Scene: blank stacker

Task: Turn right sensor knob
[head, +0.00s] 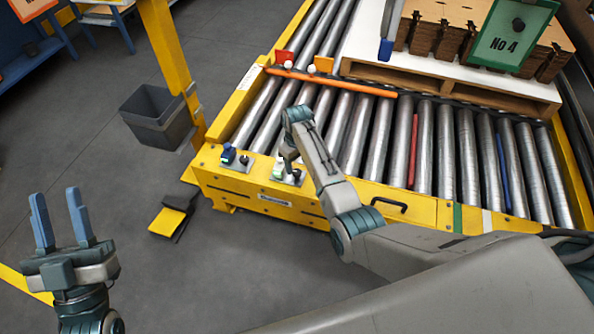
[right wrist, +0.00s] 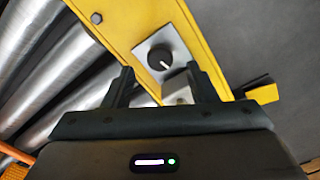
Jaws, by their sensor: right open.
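In the right wrist view the knob (right wrist: 160,58) is black and round with a white pointer mark, on a light plate. My right gripper (head: 289,155) is above this plate, pointing down. In the right wrist view my right gripper (right wrist: 163,78) is open, with the knob showing between and just beyond its fingertips; contact cannot be told. My left gripper (head: 57,195) is open and empty over the floor at the left.
A blue sensor (head: 228,154) with another dark knob (head: 244,159) sits left on the same rail. A black handle (head: 389,205) is to the right. Rollers (head: 340,120) and an orange bar (head: 330,80) lie behind.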

